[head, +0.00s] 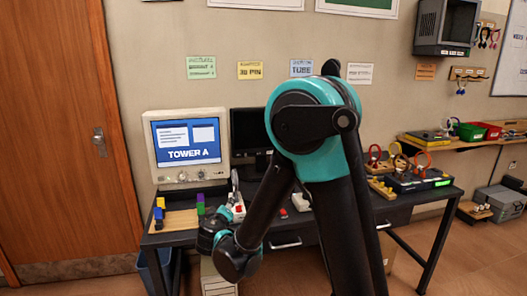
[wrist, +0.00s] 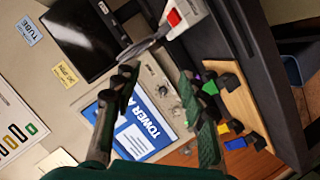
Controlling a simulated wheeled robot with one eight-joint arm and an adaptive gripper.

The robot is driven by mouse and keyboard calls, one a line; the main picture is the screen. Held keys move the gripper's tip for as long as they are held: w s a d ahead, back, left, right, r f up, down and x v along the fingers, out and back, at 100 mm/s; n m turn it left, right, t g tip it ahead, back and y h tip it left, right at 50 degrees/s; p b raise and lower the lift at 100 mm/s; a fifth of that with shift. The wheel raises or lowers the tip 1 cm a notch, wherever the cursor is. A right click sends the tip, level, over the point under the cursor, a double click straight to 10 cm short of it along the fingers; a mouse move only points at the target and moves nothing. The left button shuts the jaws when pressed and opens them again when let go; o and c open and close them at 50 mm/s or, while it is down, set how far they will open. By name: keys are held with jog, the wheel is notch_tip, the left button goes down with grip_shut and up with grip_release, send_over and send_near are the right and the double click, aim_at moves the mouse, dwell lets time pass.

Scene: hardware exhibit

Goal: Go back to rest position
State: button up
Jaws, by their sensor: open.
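My gripper (wrist: 158,80) shows in the wrist view with its two dark fingers spread apart and nothing held between them. In the head view my arm bends down to the left over the table, and its wrist is low at the table's front edge; the fingers are not clear there. Beyond the fingers in the wrist view are the monitor (wrist: 143,130) reading "TOWER A" and a white box with a red button (wrist: 174,18). The same monitor (head: 186,146) stands at the table's left in the head view.
A wooden board (head: 176,222) with coloured blocks lies left of my wrist on the dark table (head: 375,212). A dark screen (head: 247,130) stands behind my arm. Ring-shaped items (head: 421,161) stand at the right. A shelf (head: 460,144) holds bins. Floor is open at front left.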

jog(key=s+d+f+m+g+h, duration=0.2)
jog(key=d+m+g, duration=0.1)
jog(key=d, duration=0.9)
jog(key=s+d+f+m+g+h, duration=0.1)
jog(key=s+d+f+m+g, duration=0.15)
jog(key=d, duration=0.95)
jog(key=s+d+f+m+g+y, duration=0.1)
jog(key=s+d+f+m+g, duration=0.1)
jog(key=s, duration=0.6)
jog(key=s+d+f+m+g+y, duration=0.2)
jog(key=s+d, duration=0.4)
jog(key=s, duration=0.3)
jog(key=shift+s+d+f+g, duration=0.35)
jog(key=shift+f+g, duration=0.2)
jog(key=shift+f, duration=0.35)
jog(key=shift+w, duration=0.1)
